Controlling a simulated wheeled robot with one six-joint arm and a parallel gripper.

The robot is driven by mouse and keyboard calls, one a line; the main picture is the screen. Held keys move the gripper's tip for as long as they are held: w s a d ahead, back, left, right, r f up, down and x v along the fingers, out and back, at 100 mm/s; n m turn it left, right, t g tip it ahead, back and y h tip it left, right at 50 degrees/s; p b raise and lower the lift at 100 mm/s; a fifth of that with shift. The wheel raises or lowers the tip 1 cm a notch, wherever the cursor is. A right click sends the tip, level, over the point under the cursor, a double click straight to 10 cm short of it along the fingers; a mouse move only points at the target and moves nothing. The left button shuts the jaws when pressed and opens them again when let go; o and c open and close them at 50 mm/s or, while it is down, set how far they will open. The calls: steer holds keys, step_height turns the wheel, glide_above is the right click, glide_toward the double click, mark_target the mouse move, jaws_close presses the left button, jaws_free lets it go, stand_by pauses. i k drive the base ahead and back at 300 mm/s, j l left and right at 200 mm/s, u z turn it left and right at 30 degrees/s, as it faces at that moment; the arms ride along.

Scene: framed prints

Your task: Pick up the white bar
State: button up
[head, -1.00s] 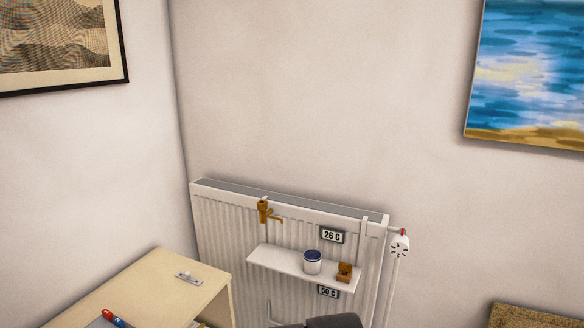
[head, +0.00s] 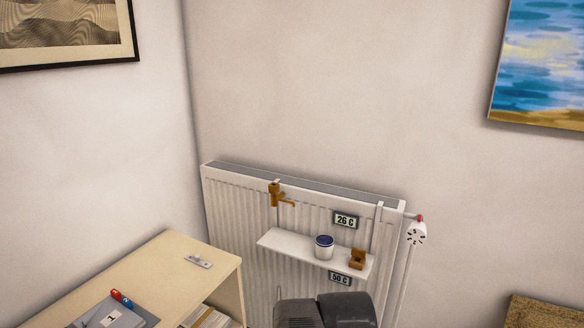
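A small whitish bar (head: 198,261) with a darker spot on it lies flat on top of the pale wooden cabinet (head: 160,250), near its right edge. It is small in the head view, and I cannot tell its exact shape. It lies apart from the other things on the cabinet. Dark grey parts of my own arm show at the bottom centre, in front of the radiator. My gripper's fingers do not show.
A grey tray (head: 140,318) with red and blue markers (head: 121,298) stands on the cabinet's near left. The white radiator (head: 230,205) carries a shelf (head: 275,240) with a tin (head: 324,247) and a small brown block (head: 357,259). A brown tap-like piece (head: 276,195) hangs above.

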mark_target(197, 259)
steer(key=u, duration=1)
steer(key=i+j+u, duration=0.1)
steer(key=i+u, duration=0.6)
steer(key=i+l+u, duration=0.1)
steer(key=u, duration=0.25)
steer(key=i, duration=0.1)
